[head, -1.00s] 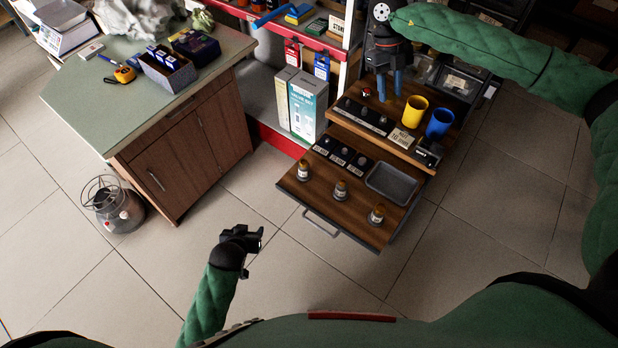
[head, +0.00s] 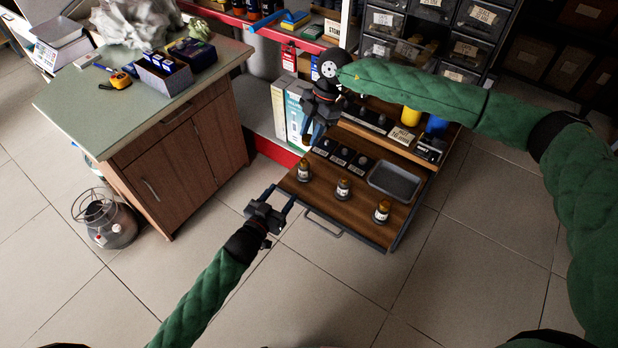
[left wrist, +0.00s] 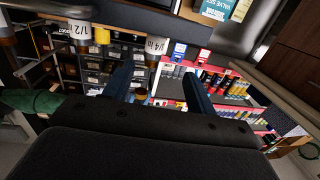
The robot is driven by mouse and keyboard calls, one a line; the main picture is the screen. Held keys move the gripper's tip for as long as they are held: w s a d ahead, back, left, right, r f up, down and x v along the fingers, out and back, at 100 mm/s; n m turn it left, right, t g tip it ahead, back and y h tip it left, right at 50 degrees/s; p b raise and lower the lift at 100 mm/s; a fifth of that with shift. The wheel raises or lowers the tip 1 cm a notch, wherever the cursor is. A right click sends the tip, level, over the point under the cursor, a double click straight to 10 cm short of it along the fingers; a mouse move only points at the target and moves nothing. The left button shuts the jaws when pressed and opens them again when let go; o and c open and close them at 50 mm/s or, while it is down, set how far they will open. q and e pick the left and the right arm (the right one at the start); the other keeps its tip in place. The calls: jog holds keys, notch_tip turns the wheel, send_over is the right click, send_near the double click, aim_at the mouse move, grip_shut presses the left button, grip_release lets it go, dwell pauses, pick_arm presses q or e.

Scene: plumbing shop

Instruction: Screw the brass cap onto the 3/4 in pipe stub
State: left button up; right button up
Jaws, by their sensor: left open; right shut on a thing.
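Three short upright stubs with white labels and brownish tops stand on the pulled-out wooden board: left stub (head: 303,171), middle stub (head: 343,188), right stub (head: 382,211). In the left wrist view, which is upside down, one label (left wrist: 78,32) reads 1/2. Another label (left wrist: 156,45) seems to read 3/4, but I cannot be sure. My left gripper (head: 283,200) is open and empty, left of the board near its front corner. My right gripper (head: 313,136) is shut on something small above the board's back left. Its fingers hide that thing, so I cannot make out the brass cap.
The board (head: 330,205) carries an empty grey tray (head: 396,182) and a row of small dark fittings. Yellow (head: 411,116) and blue cups stand on the upper shelf behind. A workbench (head: 130,115) is at the left. The floor in front is clear.

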pick_arm(q)
jog(key=shift+d+r+h, duration=0.15)
jog(key=shift+d+h, duration=0.2)
jog(key=shift+h, duration=0.05)
pick_arm(e)
jog(key=shift+s+a+f+m, duration=0.15)
jog(key=shift+a+f+m, duration=0.2)
jog(key=shift+a, duration=0.25)
pick_arm(q)
jog(key=x, duration=1.2)
grip_shut()
pick_arm(e)
send_over(306, 159)
jog(key=shift+f, duration=2.45)
